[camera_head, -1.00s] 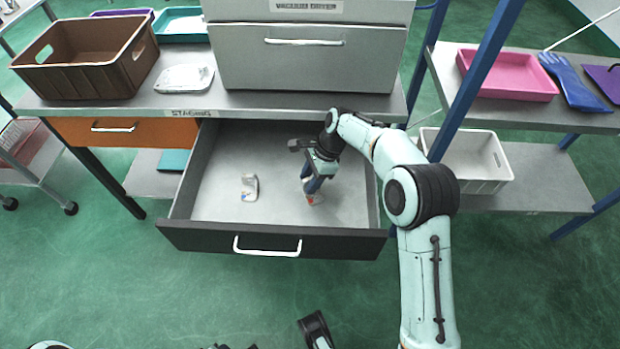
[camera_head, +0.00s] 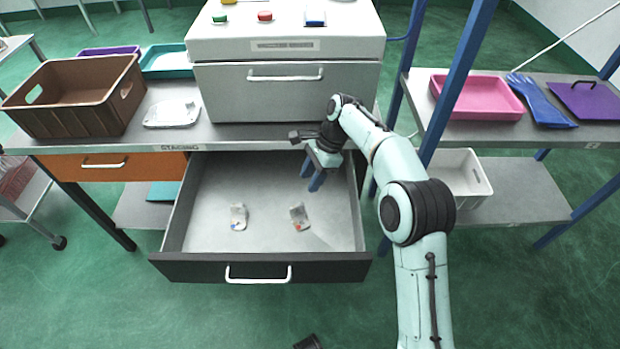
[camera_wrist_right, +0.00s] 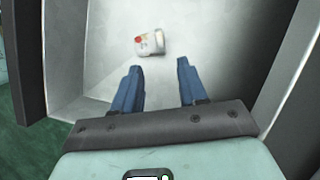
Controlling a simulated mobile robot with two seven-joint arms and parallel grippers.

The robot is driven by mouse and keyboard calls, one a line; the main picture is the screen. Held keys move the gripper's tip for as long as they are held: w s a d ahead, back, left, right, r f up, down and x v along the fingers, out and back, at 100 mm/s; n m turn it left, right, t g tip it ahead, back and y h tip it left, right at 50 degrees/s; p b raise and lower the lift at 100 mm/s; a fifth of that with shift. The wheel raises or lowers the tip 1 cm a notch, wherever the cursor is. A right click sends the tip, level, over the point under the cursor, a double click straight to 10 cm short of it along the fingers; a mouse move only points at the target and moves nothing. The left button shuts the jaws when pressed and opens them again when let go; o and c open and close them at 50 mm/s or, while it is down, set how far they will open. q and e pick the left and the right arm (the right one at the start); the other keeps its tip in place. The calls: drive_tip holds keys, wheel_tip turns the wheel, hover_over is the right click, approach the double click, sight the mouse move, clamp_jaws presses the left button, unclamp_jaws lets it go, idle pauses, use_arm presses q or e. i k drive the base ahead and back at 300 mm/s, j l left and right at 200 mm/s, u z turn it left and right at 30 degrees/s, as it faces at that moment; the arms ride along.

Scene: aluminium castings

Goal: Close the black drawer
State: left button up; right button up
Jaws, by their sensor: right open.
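The black drawer (camera_head: 325,268) is pulled out under the staging bench, with a white handle (camera_head: 258,274) on its front. Two small castings lie apart on its light floor, one on the left (camera_head: 239,217) and one on the right (camera_head: 299,217). My right gripper (camera_head: 314,184) is open and empty, over the back right part of the drawer, behind the right casting. In the right wrist view its two blue fingers (camera_wrist_right: 157,80) are spread, with one casting (camera_wrist_right: 150,42) beyond the tips.
On the bench stand a brown crate (camera_head: 45,112), a pale casting (camera_head: 172,113) and a grey machine (camera_head: 288,100). An orange drawer (camera_head: 140,166) sits to the left, shut. A blue post (camera_head: 449,105) rises right of my arm. The floor before the drawer is clear.

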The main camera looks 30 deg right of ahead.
sight(200, 245)
drive_tip(key=k+l, duration=0.15)
drive_tip(key=l, duration=0.2)
drive_tip(key=k+l, duration=0.15)
drive_tip(key=l, duration=0.2)
drive_tip(key=k+l, duration=0.15)
drive_tip(key=l, duration=0.2)
